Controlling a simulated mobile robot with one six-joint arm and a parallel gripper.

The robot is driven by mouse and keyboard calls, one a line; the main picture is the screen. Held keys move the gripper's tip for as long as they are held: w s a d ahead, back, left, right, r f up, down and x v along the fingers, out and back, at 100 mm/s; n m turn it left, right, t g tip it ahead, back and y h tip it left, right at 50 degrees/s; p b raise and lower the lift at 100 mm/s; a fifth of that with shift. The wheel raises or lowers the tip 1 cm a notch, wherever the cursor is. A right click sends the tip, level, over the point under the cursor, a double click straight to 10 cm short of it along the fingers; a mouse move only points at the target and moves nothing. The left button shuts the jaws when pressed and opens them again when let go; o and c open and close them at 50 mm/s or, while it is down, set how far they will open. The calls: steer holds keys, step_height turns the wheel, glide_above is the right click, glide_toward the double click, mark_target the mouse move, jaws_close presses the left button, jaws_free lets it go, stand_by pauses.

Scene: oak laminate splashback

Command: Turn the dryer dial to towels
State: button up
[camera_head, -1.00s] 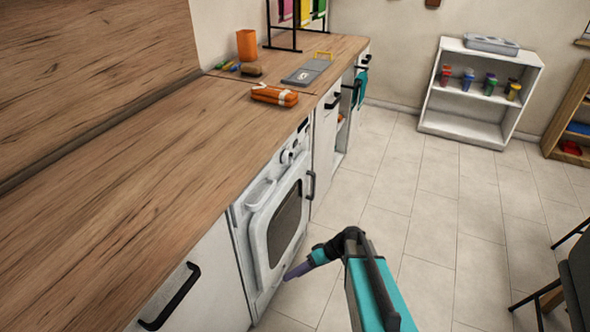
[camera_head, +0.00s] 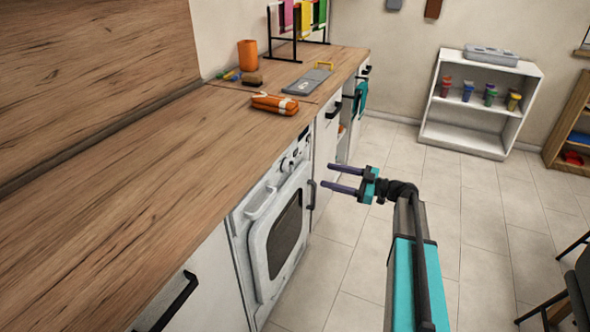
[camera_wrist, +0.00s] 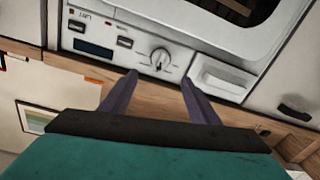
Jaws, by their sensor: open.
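The dryer (camera_head: 273,222) is a white front-loading machine under the wooden counter, with a dark door window. Its dial (camera_wrist: 160,58) is a round pale knob on the control panel, seen between my fingertips in the wrist view; in the head view the dial (camera_head: 286,164) is small. Which setting it points to is too small to read. My gripper (camera_head: 331,179) is open and empty, its two fingers aimed left at the panel. In the wrist view my gripper (camera_wrist: 159,80) appears apart from the dial, with a finger on either side below it.
A dark display (camera_wrist: 93,47) and small buttons sit beside the dial. A drawer front (camera_wrist: 222,78) flanks it. An orange case (camera_head: 275,103) lies on the counter (camera_head: 150,170) above. The tiled floor (camera_head: 340,255) is open around my arm.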

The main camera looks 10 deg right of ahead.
mark_target(288, 166)
steer(key=shift+a, duration=0.1)
steer(key=p+x, duration=0.2)
steer(key=x, duration=1.1)
steer(key=shift+w+a, duration=0.25)
steer(key=shift+f, duration=0.1)
